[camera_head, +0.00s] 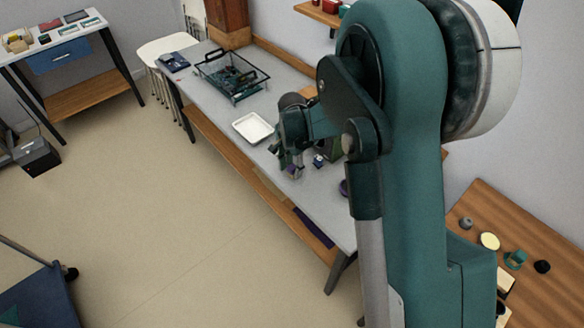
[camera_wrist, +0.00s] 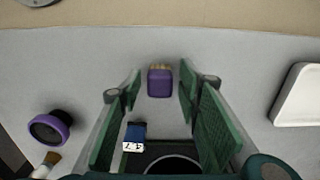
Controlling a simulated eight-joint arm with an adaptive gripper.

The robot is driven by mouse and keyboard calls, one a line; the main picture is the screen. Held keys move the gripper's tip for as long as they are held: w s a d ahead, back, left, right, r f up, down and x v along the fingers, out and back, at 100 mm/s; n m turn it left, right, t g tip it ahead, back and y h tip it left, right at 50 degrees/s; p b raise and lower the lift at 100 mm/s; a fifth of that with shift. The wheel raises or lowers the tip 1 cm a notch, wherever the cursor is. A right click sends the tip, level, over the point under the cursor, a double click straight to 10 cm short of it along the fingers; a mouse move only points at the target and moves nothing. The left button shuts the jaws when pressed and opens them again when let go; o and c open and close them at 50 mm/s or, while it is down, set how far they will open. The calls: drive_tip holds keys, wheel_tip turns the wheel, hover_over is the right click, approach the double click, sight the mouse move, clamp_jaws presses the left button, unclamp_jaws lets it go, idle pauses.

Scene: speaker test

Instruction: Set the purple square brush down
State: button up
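The purple square brush (camera_wrist: 160,84) shows in the wrist view as a small purple block with tan bristles at its far end. It is over the grey table, between the far ends of the green fingers of my gripper (camera_wrist: 160,77). A narrow gap shows on each side of it, so the fingers look open and not pressed on it. I cannot tell whether it rests flat on the table.
A white tray (camera_wrist: 301,94) lies to the right in the wrist view. A black round thing with a purple rim (camera_wrist: 50,128), a light-bristled brush (camera_wrist: 47,164) and a blue-and-white box (camera_wrist: 134,135) are on the left and near side. A wire basket (camera_head: 232,75) stands farther along the table.

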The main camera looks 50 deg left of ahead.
sight(292, 167)
drive_tip(key=shift+r, duration=0.1)
idle(0.3)
wheel_tip(292, 167, up, 12)
drive_tip(key=p, duration=0.1)
drive_tip(key=shift+p, duration=0.4)
idle(0.7)
idle(0.5)
